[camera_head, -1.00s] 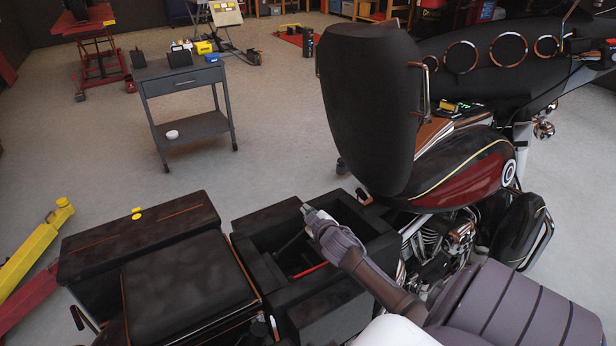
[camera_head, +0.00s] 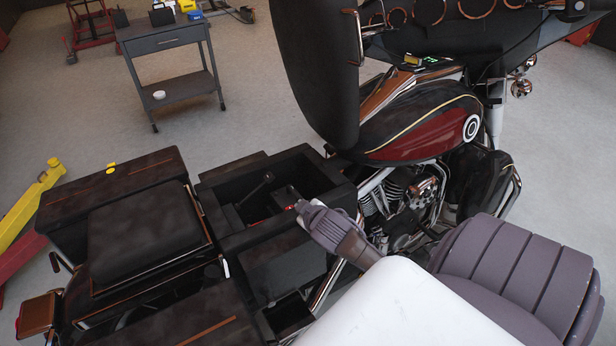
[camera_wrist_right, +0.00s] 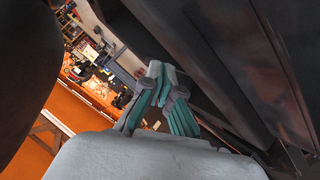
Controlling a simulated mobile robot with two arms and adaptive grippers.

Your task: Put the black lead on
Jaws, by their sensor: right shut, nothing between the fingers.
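The motorcycle's open black compartment (camera_head: 222,190) sits behind the raised seat (camera_head: 318,75). Inside it, a thin dark rod-like piece (camera_head: 254,190) leans up at an angle; it may be the black lead, but I cannot tell. A small dark block (camera_head: 286,196) with a red spot stands to its right. My right gripper (camera_head: 298,205) is at the compartment's right side, close to that block, its tips hard to make out. In the right wrist view its teal-padded fingers (camera_wrist_right: 167,82) are shut and empty, beside dark panels. My left gripper is not in view.
A closed black case (camera_head: 115,190) and a padded seat (camera_head: 145,232) lie to the left. A grey cart (camera_head: 168,40) stands across open floor. A yellow lift arm (camera_head: 30,205) is at the far left.

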